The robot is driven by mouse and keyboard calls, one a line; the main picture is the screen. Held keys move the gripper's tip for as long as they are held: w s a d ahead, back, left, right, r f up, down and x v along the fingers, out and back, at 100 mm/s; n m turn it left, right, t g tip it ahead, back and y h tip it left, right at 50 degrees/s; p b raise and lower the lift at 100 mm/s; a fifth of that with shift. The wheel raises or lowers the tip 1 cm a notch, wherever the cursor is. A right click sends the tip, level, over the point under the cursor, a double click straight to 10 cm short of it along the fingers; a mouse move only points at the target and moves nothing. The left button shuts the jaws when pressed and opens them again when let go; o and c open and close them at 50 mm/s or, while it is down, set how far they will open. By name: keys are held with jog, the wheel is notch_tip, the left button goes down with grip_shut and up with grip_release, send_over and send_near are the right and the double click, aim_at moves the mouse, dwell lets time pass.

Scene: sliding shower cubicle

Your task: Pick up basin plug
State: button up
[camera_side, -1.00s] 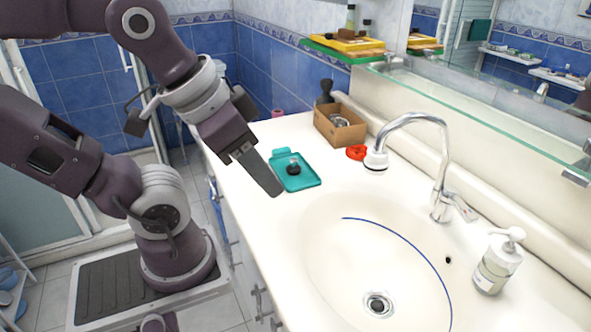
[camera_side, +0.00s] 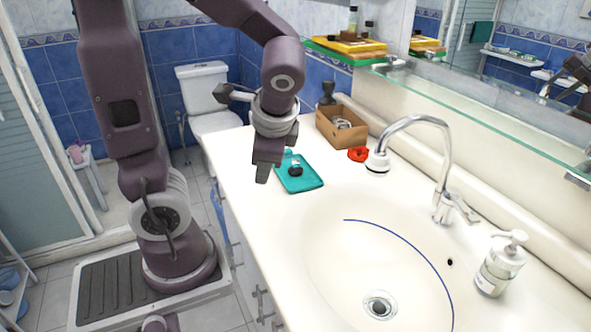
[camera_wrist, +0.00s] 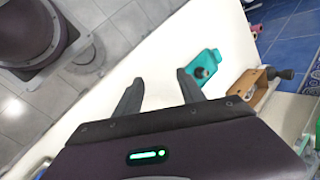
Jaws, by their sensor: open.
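What looks like the basin plug, a small dark round piece (camera_side: 296,171), sits on a teal tray (camera_side: 305,185) on the white counter. In the wrist view the plug (camera_wrist: 202,72) lies on the tray (camera_wrist: 207,57), just beyond and to the right of the right fingertip. My gripper (camera_side: 263,172) points down over the counter, just left of the tray in the side view. In the wrist view my gripper (camera_wrist: 158,80) has its fingers spread, with only bare white counter showing between them.
The tap (camera_side: 440,170), sink (camera_side: 330,245) and soap bottle (camera_side: 499,265) are farther right. A glass shelf (camera_side: 480,100) overhangs the back.

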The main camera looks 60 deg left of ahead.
jog(key=w+a+f+m+g+y, duration=0.1)
jog(key=w+a+f+m+y, duration=0.4)
jog(key=a, duration=0.3)
jog(key=m+t+y, duration=0.2)
jog(key=m+t, duration=0.1)
jog(key=m, duration=0.7)
send_near(296, 166)
jog(key=x, duration=0.4)
jog(key=shift+s+a+r, duration=0.1)
jog(key=shift+a+r, duration=0.1)
jog(key=shift+r, duration=0.1)
jog(key=shift+m+t, duration=0.3)
jog(key=x, duration=0.7)
jog(key=shift+f, duration=0.35)
jog(key=shift+d, duration=0.1)
grip_shut()
